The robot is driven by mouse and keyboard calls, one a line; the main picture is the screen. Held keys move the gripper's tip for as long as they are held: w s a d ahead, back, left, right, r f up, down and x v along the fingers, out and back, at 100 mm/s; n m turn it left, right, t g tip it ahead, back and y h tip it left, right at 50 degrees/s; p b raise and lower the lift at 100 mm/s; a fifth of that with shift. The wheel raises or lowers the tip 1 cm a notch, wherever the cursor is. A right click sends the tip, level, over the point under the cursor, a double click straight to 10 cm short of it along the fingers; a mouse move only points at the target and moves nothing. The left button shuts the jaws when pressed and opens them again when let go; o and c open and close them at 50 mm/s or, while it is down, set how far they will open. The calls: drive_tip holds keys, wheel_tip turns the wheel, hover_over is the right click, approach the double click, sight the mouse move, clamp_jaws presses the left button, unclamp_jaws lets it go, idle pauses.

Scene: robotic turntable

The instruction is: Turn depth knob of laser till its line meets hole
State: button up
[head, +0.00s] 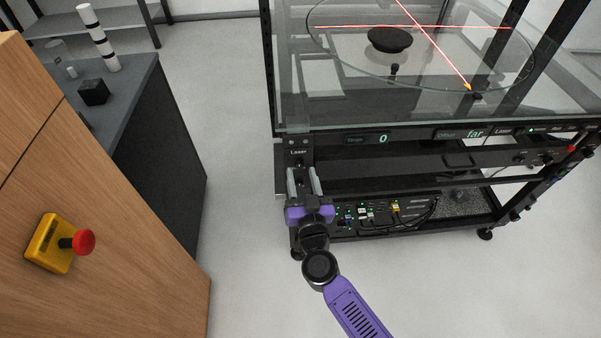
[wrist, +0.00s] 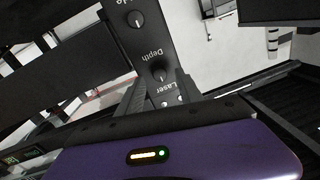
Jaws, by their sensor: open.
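A narrow black panel marked "Laser" (wrist: 147,45) hangs on the front left of the rack. In the wrist view a knob (wrist: 158,72) sits between the words "Laser" and "Depth", and a second knob (wrist: 136,20) sits beyond "Depth". My gripper (head: 303,178) is open, its fingers pointing at the panel, one on each side of the nearer knob and apart from it. Red laser lines (head: 430,27) cross over the round glass plate (head: 335,63). One ends at an orange spot at the front right. I cannot make out the hole clearly.
Displays on the rack front read "0" (head: 382,139) and "far" (head: 474,133). A black dish (head: 389,39) is on the glass. A wooden cabinet (head: 120,220) with a red stop button (head: 83,242) stands left. Floor between cabinet and rack is clear.

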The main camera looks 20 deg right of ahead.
drive_tip(key=shift+x, duration=0.95)
drive_tip(key=shift+c, duration=0.4)
clamp_jaws()
